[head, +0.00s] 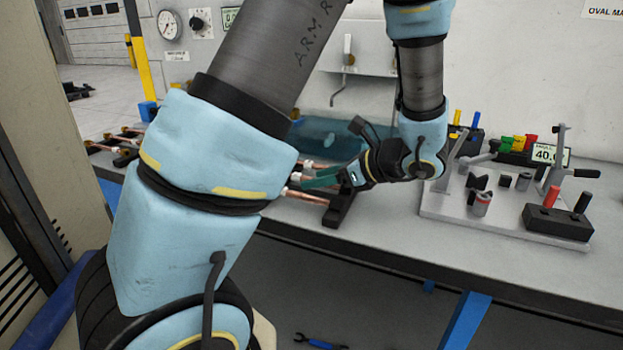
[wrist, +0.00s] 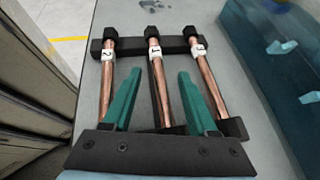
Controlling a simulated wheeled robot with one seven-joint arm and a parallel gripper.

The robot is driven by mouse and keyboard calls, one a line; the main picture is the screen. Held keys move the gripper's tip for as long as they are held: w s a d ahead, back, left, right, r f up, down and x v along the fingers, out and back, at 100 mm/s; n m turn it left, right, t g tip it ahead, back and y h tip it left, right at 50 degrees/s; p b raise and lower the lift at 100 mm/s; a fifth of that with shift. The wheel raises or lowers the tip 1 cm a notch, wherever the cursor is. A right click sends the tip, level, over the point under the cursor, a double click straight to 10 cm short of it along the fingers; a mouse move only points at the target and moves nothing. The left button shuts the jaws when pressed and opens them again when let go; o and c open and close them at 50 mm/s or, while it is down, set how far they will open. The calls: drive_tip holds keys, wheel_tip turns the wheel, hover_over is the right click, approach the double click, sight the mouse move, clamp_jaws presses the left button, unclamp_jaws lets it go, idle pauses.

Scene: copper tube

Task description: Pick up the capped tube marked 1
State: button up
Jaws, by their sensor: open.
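The copper tube marked 1 (wrist: 156,82) is the middle one of three tubes in the wrist view. It has a black cap at its far end and a white tag. It lies across a dark rack (wrist: 175,45). My gripper (wrist: 159,74) is open, its teal fingers on either side of this tube with gaps visible to both. Whether the fingers reach down to its height is unclear. In the head view my gripper (head: 312,180) is over the rack (head: 341,208), and my arm hides part of the tubes.
The tube marked 2 (wrist: 106,90) lies left of the left finger. A third tagged tube (wrist: 211,88) lies right of the right finger. A blue translucent bin (wrist: 270,60) stands to the right. In the head view, a fixture plate (head: 490,222) stands right on the bench.

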clamp_jaws()
idle(0.5)
